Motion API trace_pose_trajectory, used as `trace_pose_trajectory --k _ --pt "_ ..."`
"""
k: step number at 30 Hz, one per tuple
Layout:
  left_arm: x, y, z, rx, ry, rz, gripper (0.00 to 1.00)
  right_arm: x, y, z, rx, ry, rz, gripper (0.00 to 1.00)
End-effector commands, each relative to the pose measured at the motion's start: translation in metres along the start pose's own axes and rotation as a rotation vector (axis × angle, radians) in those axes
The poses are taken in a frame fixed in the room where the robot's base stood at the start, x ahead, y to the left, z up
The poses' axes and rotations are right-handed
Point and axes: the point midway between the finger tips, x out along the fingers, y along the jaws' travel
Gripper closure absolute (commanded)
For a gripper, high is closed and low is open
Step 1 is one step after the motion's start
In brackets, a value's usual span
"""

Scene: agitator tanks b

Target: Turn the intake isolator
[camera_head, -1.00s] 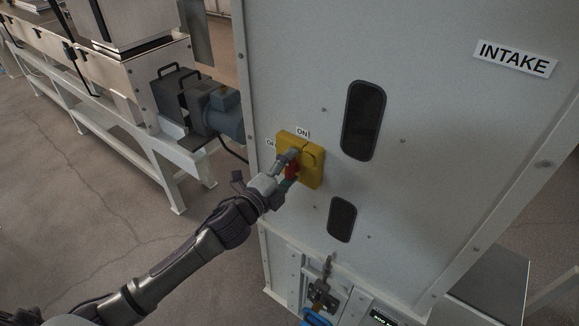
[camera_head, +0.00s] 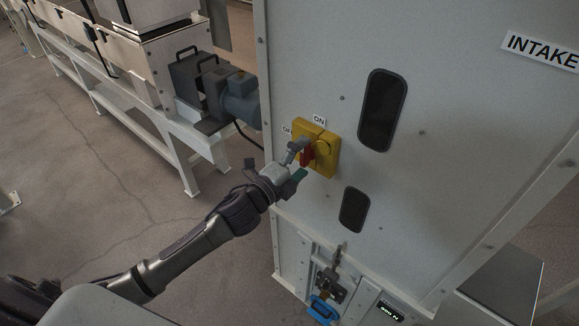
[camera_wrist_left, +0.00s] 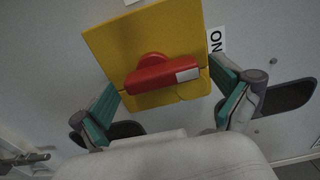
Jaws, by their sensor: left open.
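The intake isolator is a yellow switch box (camera_head: 327,161) on the grey cabinet, with a red handle (camera_head: 307,156). An ON label (camera_head: 319,120) sits above it; a second label (camera_head: 287,130) at its upper left is partly hidden. In the left wrist view, the red handle (camera_wrist_left: 160,77) lies across the yellow plate, its white-marked end on the side of the ON label (camera_wrist_left: 215,41). My left gripper (camera_head: 298,163) is in front of the box, fingers apart. Its green-padded fingers (camera_wrist_left: 167,80) stand either side of the handle with gaps. My right gripper is not in view.
The cabinet carries an INTAKE sign (camera_head: 543,50) and two dark windows. Below are a latch with a blue part (camera_head: 322,310) and a small display (camera_head: 390,313). A motor (camera_head: 240,99) on a white frame stands left of the cabinet. The floor at left is open.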

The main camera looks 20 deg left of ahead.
Motion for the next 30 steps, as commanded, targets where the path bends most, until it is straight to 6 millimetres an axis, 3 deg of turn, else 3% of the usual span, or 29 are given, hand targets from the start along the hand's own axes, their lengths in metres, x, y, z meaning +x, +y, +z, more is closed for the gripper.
trace_pose_trajectory --k 9,15,21,30 --pt "-0.067 0.002 0.0 -0.001 0.0 0.004 0.0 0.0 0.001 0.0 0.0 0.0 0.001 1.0" --pt "-0.098 0.001 0.0 0.001 0.0 0.002 0.0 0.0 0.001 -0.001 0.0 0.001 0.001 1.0" --pt "-0.11 0.0 0.0 0.001 0.001 0.0 0.0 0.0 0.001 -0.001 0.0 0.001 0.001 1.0" --pt "-0.11 -0.001 0.0 0.002 0.0 -0.001 0.0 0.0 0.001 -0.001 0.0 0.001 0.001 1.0"
